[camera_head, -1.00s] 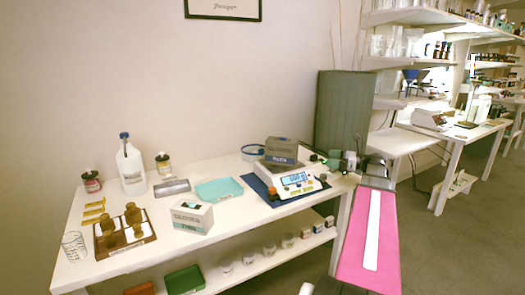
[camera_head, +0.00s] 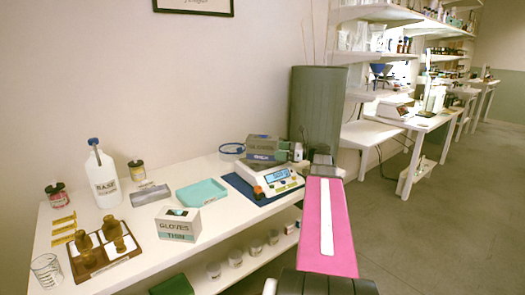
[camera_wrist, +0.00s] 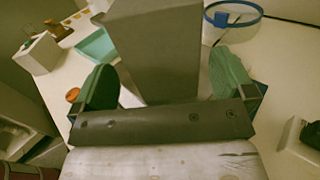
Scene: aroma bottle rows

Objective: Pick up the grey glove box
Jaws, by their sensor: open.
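The grey glove box (camera_head: 262,147) stands on the white digital scale (camera_head: 278,178) at the right end of the table. In the wrist view the grey box (camera_wrist: 158,35) fills the upper middle, between the two green fingers of my gripper (camera_wrist: 165,82). The gripper is open, with one finger on each side of the box and visible room between finger and box. In the head view my arm hides most of the gripper, beside the box's right side.
A white glove box (camera_head: 178,225), a teal tray (camera_head: 201,192) and a wooden rack with brown bottles (camera_head: 103,245) stand to the left.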

